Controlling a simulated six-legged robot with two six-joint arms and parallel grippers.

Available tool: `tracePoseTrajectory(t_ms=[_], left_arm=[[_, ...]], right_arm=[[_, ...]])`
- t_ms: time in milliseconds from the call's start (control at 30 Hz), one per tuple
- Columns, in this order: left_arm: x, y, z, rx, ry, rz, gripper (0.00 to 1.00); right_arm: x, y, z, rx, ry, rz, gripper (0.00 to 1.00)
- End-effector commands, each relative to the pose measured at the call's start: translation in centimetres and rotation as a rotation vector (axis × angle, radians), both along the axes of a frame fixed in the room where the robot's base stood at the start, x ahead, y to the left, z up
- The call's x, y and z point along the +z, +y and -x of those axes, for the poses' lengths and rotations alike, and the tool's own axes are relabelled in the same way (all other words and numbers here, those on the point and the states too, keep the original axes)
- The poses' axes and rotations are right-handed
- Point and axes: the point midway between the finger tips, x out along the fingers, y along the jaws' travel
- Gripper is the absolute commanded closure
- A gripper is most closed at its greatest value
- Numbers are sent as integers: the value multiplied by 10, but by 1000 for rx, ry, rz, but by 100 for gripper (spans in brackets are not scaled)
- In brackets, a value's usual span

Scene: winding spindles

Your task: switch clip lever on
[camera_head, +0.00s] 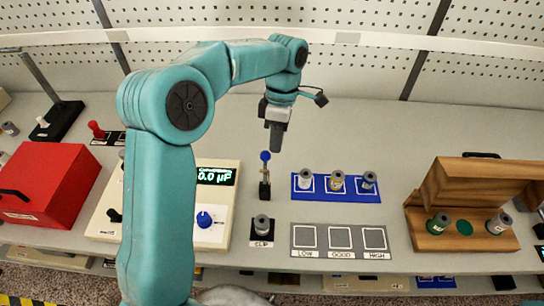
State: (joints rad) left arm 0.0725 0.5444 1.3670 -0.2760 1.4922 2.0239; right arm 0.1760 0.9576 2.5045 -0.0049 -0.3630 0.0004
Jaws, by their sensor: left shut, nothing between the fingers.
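The clip (265,190) is a small dark post fixture with a blue-knobbed lever (265,157) standing upright at its top. A base labelled CLIP (262,242) with a grey spindle (262,222) on it is just in front. My left gripper (276,148) points down, shut and empty, above and slightly right of the blue knob. I cannot tell whether they touch. My right gripper is not in view.
A cream meter (215,225) with a display and blue knob stands left, partly behind my arm. A blue tray (310,195) holds three spindles. A grey LOW/GOOD/HIGH mat (322,238) is empty. A wooden box (470,243) is right, a red box (50,180) left.

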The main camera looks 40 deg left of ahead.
Motion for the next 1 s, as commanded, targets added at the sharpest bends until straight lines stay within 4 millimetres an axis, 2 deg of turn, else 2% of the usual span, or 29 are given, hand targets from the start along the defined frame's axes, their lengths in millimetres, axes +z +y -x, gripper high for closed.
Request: tracePoseTrajectory(t_ms=[33,200,333,767,1000], left_arm=[[-9,0,4,0,4,1,100],[-10,-8,25,-1,0,0,100],[-13,-12,34,-3,-2,1,100],[-15,-14,38,-2,-1,1,100],[-17,-11,39,-1,-25,-12,100]], right_arm=[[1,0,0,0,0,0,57],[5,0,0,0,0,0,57],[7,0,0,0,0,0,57],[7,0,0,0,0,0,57],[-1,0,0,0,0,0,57]])
